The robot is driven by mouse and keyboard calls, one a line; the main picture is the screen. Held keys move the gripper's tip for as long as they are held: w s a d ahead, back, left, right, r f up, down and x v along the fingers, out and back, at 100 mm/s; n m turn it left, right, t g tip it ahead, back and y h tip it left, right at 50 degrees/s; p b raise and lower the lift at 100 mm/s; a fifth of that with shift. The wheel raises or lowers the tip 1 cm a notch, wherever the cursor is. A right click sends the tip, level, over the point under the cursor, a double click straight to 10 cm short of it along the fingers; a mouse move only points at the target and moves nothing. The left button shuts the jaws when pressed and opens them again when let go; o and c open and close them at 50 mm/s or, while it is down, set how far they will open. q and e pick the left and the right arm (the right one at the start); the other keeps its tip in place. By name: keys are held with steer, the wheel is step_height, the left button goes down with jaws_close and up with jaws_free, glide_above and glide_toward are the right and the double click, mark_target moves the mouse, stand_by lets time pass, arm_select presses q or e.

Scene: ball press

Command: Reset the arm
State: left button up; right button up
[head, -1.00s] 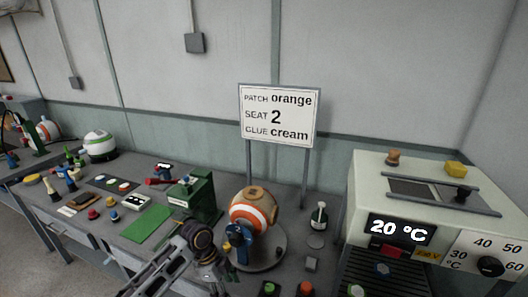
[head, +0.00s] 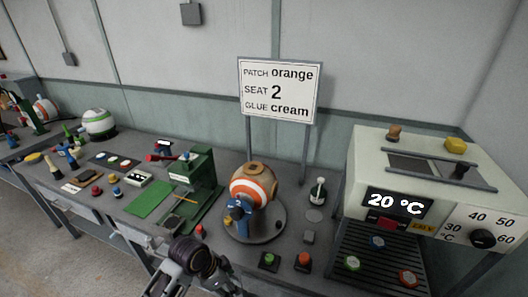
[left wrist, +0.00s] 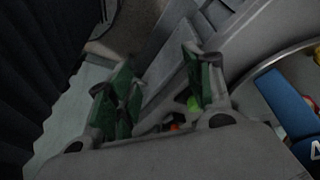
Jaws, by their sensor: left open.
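My left arm comes in at the bottom of the head view, with a dark wrist joint in front of the bench edge. Its gripper is hard to make out there, low by the frame's bottom edge. In the left wrist view my left gripper (left wrist: 160,88) is open, its green-padded fingers apart with nothing between them. The orange and white ball (head: 254,186) sits on a round grey stand (head: 270,228), behind and to the right of the arm and apart from it. A blue part (head: 236,211) is at the ball's front left. My right gripper is not in view.
A green press (head: 195,178) and green mat (head: 150,199) lie left of the ball. A sign (head: 279,90) reads orange, 2, cream. An oven-like machine (head: 375,172) showing 20 °C stands right.

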arm_select(q)
steer(key=s+a+r+n+t+y, duration=0.2)
steer(key=s+a+n+y, duration=0.1)
steer(key=s+a+n, duration=0.7)
step_height(320, 180, down, 34)
steer(key=s+a+g, duration=0.1)
steer(key=s, duration=0.1)
steer(key=s+a+f, duration=0.2)
steer(key=s+f, duration=0.7)
steer(key=s, duration=0.2)
steer(key=s+a+f+g, duration=0.1)
steer(key=s+a+f, duration=0.1)
steer(key=s+f, duration=0.8)
steer(key=shift+s+a+g+y, duration=0.2)
steer(key=shift+s+g+y, duration=0.1)
steer(key=shift+s, duration=0.1)
